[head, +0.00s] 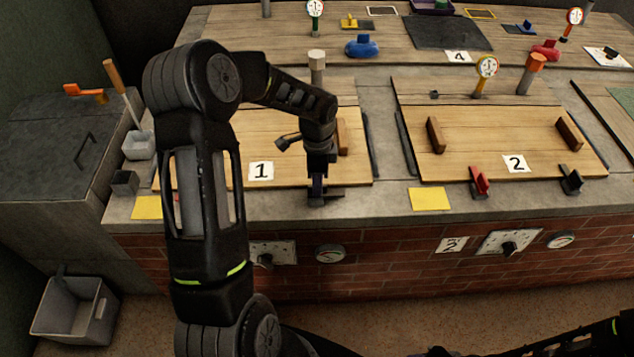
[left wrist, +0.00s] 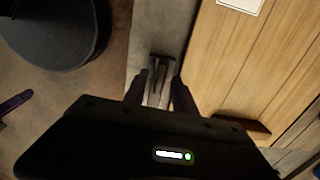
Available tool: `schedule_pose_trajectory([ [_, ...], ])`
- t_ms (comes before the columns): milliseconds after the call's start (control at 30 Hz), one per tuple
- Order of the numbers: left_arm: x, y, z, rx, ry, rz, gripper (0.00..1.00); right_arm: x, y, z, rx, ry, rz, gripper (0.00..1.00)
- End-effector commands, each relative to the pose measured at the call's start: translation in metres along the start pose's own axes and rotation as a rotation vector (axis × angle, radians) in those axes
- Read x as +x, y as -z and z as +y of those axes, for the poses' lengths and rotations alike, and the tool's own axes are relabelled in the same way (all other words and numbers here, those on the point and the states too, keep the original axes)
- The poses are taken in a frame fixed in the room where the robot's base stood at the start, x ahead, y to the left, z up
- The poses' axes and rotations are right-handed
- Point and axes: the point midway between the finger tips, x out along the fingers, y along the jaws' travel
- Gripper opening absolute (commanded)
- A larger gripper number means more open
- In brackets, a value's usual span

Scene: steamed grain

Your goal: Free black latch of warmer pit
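My left gripper (head: 318,196) points down at the front right edge of the wooden lid marked 1 (head: 222,135), over a dark latch (head: 330,192) that it partly hides. In the left wrist view the two fingers (left wrist: 158,92) stand apart, one on each side of the latch's stem (left wrist: 157,88); contact cannot be told. The latch's dark crossbar (left wrist: 161,58) lies just beyond the fingertips. The lid marked 2 (head: 500,125) has a red latch (head: 479,182) and a black latch (head: 571,179) at its front edge. My right gripper is out of view.
A yellow card (head: 430,199) lies on the stone ledge right of my left gripper. Knob panels (head: 509,242) and round gauges (head: 330,253) are on the brick front. A wooden block handle (head: 342,136) stands close behind the gripper. A grey bin (head: 75,308) is on the floor.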

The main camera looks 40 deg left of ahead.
Motion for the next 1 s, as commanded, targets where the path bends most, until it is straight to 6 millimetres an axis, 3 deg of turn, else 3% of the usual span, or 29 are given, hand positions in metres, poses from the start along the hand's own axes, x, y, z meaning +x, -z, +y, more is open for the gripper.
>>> schedule_pose_trajectory([
  [400, -0.062, 0.000, -0.001, 0.000, 0.003, 0.001, 0.33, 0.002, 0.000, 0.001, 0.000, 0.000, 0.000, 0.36],
  [1000, -0.068, 0.000, 0.000, 0.001, 0.001, 0.000, 0.33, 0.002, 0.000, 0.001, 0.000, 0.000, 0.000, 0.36],
])
